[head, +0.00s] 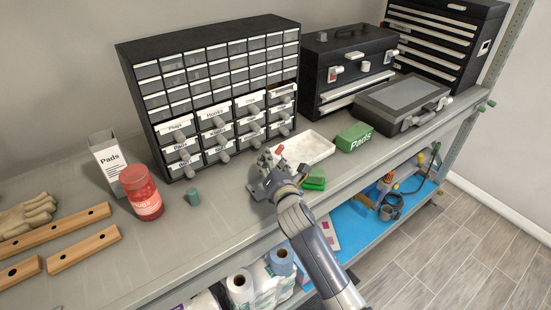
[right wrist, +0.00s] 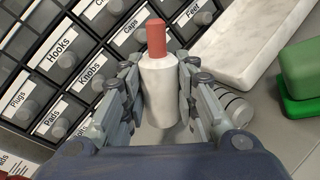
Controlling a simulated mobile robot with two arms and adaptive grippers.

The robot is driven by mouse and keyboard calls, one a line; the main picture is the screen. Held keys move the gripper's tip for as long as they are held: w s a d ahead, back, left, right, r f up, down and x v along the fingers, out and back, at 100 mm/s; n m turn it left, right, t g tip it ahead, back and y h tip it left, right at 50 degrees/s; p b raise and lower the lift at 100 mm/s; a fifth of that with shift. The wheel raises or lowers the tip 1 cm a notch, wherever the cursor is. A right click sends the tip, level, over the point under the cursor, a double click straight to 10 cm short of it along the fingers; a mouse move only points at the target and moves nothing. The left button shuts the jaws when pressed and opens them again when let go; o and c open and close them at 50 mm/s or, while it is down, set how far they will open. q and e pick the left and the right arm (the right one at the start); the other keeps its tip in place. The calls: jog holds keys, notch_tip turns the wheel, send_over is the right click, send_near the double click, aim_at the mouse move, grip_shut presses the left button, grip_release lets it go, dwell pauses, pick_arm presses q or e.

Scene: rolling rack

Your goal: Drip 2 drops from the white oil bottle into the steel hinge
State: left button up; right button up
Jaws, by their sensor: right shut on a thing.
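The white oil bottle (right wrist: 161,88) has a red tip (right wrist: 156,38). It sits between the fingers of my right gripper (right wrist: 160,95), which is shut on its white body. In the head view my right gripper (head: 272,172) is over the shelf top in front of the drawer cabinet, with the red tip (head: 280,149) showing just beyond it. My left gripper is out of view.
The labelled drawer cabinet (head: 205,85) stands behind the gripper. A red jar (head: 141,193) and small green cylinder (head: 193,197) stand left.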

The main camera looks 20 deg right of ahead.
jog(key=shift+a+f+m+y+b, duration=0.2)
jog(key=shift+f+m+b, duration=0.2)
jog(key=shift+f, duration=0.25)
jog(key=shift+a+f+m+y+b, duration=0.1)
jog(key=shift+a+f+m+b, duration=0.15)
jog(key=shift+f+m, duration=0.45)
jog(key=shift+m, duration=0.1)
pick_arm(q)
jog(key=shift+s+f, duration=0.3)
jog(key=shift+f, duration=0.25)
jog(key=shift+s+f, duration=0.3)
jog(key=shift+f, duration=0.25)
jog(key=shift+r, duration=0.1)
pick_arm(e)
jog(key=shift+s+f, duration=0.1)
jog(key=shift+f, duration=0.05)
pick_arm(q)
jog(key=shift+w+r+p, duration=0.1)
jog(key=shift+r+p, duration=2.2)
jog(key=shift+p, duration=0.05)
pick_arm(e)
jog(key=shift+a+r+m+g+y, duration=0.25)
jog(key=shift+r+m, duration=0.2)
jog(key=shift+m, duration=0.3)
jog(key=shift+a+r+m+g+y, duration=0.15)
jog(key=shift+a+r+m+y, duration=0.2)
jog(key=shift+m, duration=0.4)
jog(key=shift+d, duration=0.15)
